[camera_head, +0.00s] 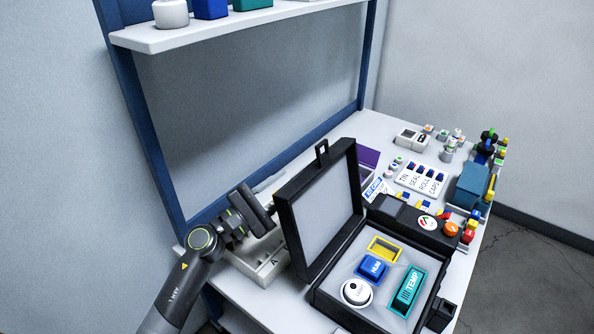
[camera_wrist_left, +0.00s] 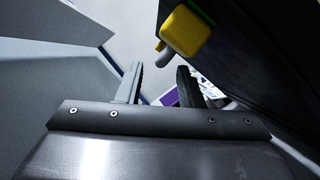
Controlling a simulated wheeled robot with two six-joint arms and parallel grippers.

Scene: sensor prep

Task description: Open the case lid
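The black case (camera_head: 405,255) stands on the table with its lid (camera_head: 283,200) raised on the left side, pale inner face showing. The lid stands steeply, with a small black handle (camera_head: 321,150) on its top edge. In the case's pale insert are a white round piece (camera_head: 356,292), a blue NUM block (camera_head: 371,268), a teal TEMP block (camera_head: 409,290) and a yellow frame (camera_head: 384,249). My left gripper (camera_head: 256,212) is just left of the lid, apart from the handle. Its fingers (camera_wrist_left: 160,72) are spread and empty in the wrist view. My right gripper is not visible.
A grey tray marked A (camera_head: 262,262) lies beneath my left gripper. A labelled block rack (camera_head: 420,181), a blue box (camera_head: 472,186) and several small coloured parts fill the table's right side. A white shelf (camera_head: 215,32) hangs above. A yellow part (camera_wrist_left: 184,34) shows near my left fingers.

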